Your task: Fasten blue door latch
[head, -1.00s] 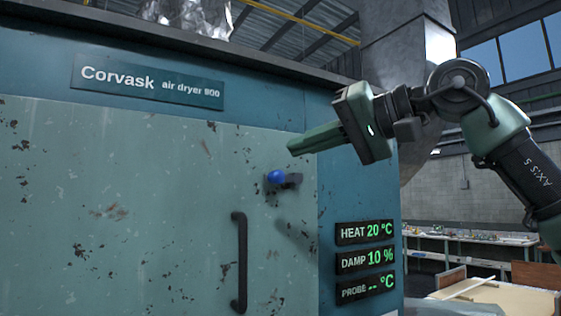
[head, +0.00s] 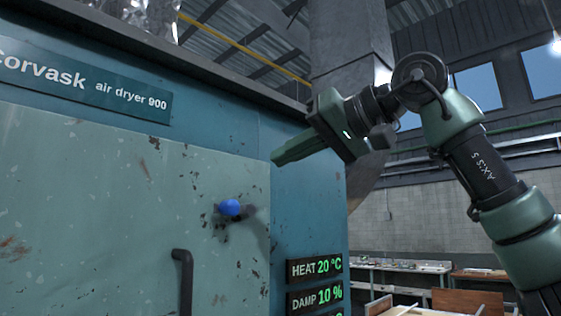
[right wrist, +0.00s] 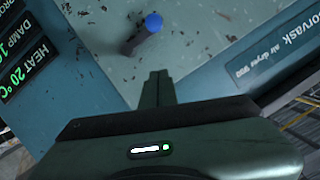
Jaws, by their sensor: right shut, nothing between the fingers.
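The blue door latch is a dark lever with a round blue knob (head: 229,208) on the teal dryer door (head: 90,190), near the door's right edge. It also shows in the right wrist view, where the knob (right wrist: 153,21) is at the top centre and the lever runs down and left from it. My right gripper (head: 276,160) is shut and empty, above and to the right of the latch, with its fingers pointing left. In the right wrist view its closed fingers (right wrist: 157,78) are apart from the lever. My left gripper is not in view.
A dark vertical door handle (head: 183,280) stands out below and left of the latch. The HEAT and DAMP displays (head: 315,283) are on the dryer's frame to the right. Workbenches (head: 410,267) are in the background at right.

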